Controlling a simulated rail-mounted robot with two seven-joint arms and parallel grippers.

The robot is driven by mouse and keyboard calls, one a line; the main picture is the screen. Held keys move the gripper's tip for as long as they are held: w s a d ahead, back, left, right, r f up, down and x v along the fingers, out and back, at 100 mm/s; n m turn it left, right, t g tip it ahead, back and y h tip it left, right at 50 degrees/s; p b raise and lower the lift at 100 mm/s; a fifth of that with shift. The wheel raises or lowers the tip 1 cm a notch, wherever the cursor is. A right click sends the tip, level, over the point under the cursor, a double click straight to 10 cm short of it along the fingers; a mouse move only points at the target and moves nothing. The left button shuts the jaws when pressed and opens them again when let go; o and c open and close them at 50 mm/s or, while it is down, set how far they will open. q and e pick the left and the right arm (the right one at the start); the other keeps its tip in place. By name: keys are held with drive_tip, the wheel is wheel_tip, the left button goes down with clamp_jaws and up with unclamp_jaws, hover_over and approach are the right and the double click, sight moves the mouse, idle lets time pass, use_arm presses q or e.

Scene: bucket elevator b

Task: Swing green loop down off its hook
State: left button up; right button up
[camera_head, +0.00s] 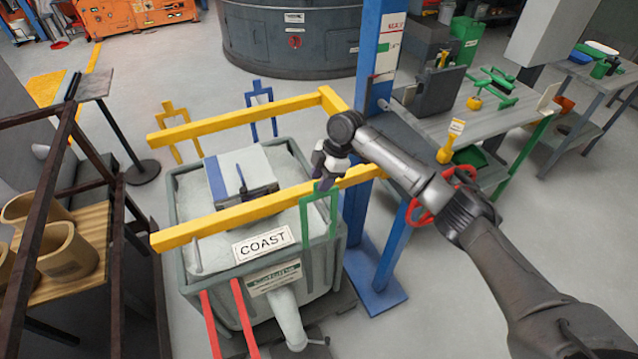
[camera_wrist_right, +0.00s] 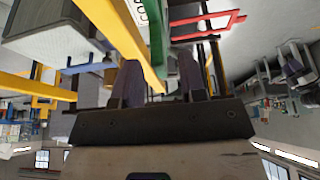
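The green loop (camera_head: 335,222) is an upright rectangular frame beside the front yellow rail, at the right corner of the grey bin. Its top is at my right gripper (camera_head: 325,178), which hangs down over the rail from the right. In the right wrist view the gripper's two dark fingers (camera_wrist_right: 160,88) stand apart, with the green loop (camera_wrist_right: 157,35) in line with the gap between them. I cannot tell whether they touch it. The hook is hidden or too small to make out. My left gripper is not in view.
A blue post (camera_head: 368,65) stands close behind my right arm. Blue (camera_head: 275,105) and yellow (camera_head: 170,130) loops stand at the back, with red bars (camera_head: 243,318) in front. A rack with pots (camera_head: 68,250) is left.

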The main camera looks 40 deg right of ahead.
drive_tip(key=shift+x, duration=0.95)
clamp_jaws()
